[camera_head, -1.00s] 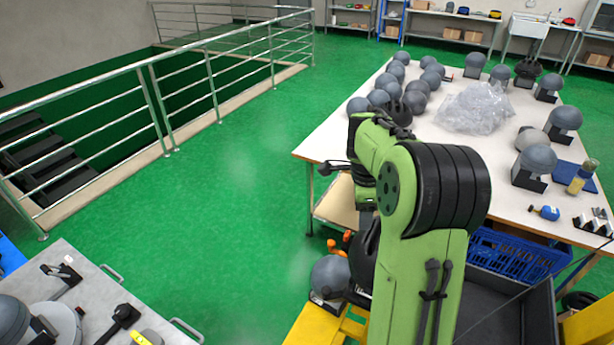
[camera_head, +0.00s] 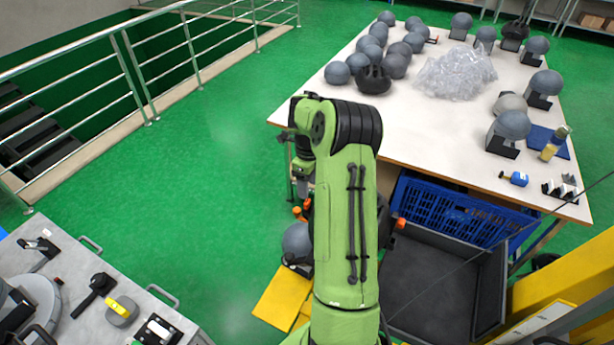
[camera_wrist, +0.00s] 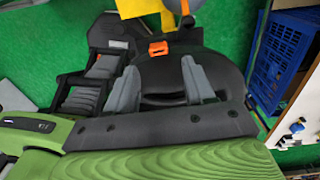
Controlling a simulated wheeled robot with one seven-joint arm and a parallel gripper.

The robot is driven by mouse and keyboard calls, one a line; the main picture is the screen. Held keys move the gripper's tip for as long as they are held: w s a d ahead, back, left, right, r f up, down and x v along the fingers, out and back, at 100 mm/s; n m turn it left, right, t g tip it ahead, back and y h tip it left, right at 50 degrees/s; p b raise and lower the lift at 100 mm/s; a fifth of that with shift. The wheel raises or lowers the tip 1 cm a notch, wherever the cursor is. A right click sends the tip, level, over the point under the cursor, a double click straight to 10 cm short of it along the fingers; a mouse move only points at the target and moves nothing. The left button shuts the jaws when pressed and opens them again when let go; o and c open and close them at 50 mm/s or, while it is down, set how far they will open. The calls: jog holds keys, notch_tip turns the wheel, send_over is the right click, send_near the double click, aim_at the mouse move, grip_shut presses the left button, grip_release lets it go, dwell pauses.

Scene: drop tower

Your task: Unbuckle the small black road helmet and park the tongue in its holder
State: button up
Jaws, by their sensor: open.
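In the wrist view the two grey fingers of my gripper (camera_wrist: 160,76) are apart, with nothing seen held between them. Beyond them is a large rounded black object (camera_wrist: 228,72), which I cannot firmly identify as the small road helmet. A small orange part (camera_wrist: 158,48) shows just past the fingertips, against the black; whether it is a buckle is unclear. A black helmet (camera_head: 373,80) sits on the white table among grey headforms. I cannot make out a strap tongue or its holder.
The white table (camera_head: 420,135) carries several headforms and a clear plastic heap (camera_head: 456,73). Beneath its near edge are a blue crate (camera_head: 455,213) and a dark bin (camera_head: 440,285). A grey headform (camera_head: 297,240) stands by a yellow base (camera_head: 280,298). Green floor is open at left.

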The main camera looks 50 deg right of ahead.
aim_at(307, 201)
notch_tip(307, 201, down, 7)
jog(key=b, duration=0.5)
jog(key=shift+a+f, duration=0.1)
jog(key=shift+a, duration=0.05)
jog(key=shift+c, duration=0.4)
jog(key=c, duration=0.7)
jog(key=shift+r, duration=0.25)
